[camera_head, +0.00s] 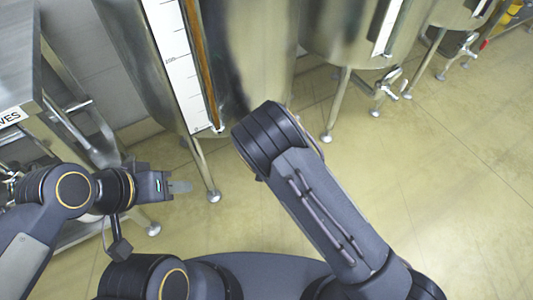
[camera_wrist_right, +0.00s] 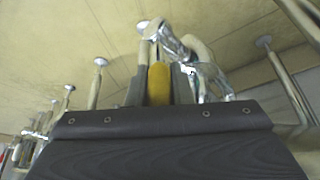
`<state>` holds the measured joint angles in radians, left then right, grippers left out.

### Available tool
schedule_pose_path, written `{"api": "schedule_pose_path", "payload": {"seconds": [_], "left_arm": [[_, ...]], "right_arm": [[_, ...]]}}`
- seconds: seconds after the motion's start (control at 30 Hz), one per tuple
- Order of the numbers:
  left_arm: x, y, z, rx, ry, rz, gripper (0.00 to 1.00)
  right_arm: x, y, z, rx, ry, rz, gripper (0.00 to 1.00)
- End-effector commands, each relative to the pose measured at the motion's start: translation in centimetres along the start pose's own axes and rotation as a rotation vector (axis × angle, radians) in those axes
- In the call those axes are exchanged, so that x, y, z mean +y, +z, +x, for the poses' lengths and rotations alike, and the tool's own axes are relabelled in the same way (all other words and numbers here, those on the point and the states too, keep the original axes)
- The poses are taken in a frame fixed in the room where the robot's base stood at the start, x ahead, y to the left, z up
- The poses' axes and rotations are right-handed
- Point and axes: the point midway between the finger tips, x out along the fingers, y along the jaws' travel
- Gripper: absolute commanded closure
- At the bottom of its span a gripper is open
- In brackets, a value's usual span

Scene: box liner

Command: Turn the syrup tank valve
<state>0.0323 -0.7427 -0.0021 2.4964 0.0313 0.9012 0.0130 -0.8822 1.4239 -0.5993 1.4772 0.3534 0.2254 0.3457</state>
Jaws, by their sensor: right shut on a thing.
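A large steel tank (camera_head: 255,45) with a white scale strip (camera_head: 178,65) stands at the top centre in the head view. In the right wrist view, a yellow valve handle (camera_wrist_right: 160,84) sits between the two fingers of my right gripper (camera_wrist_right: 160,86), which is shut on it. Shiny valve pipework (camera_wrist_right: 170,42) shows just beyond the fingers. In the head view my right arm hides this valve and the right gripper. My left gripper (camera_head: 180,187) is at the left, beside a tank leg and apart from it; its finger gap cannot be made out.
Other steel tanks (camera_head: 350,35) stand to the right, with a low valve (camera_head: 388,84) and thin legs (camera_head: 338,105). A metal shelf unit (camera_head: 90,130) stands at the left near my left arm. The tiled floor (camera_head: 440,190) at the right is clear.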

Motion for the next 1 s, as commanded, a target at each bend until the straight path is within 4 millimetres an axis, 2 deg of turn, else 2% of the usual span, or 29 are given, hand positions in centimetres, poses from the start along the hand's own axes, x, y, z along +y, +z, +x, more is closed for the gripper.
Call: {"api": "schedule_pose_path", "payload": {"seconds": [0.43, 0.47, 0.6, 0.87, 1.0], "left_arm": [[0.0, 0.0, 0.0, 0.0, 0.0, 0.0, 0.64], [0.0, 0.0, 0.0, 0.0, 0.0, 0.0, 0.64], [0.0, 0.0, 0.0, 0.0, 0.0, 0.0, 0.64], [0.0, 0.0, 0.0, 0.0, 0.0, 0.0, 0.64], [0.2, -0.2, -0.4, 0.0, 0.0, 0.0, 0.64]], "right_arm": [[-0.1, 0.1, 0.1, 0.004, 0.005, -0.004, 1.0], [-0.1, 0.1, 0.1, 0.003, 0.005, -0.004, 0.76], [-0.1, 0.1, 0.1, 0.003, 0.005, -0.003, 0.59], [-0.1, 0.1, -0.1, 0.003, 0.006, -0.003, 0.59], [-0.1, 0.0, -1.4, 0.003, 0.006, -0.003, 0.59]]}}
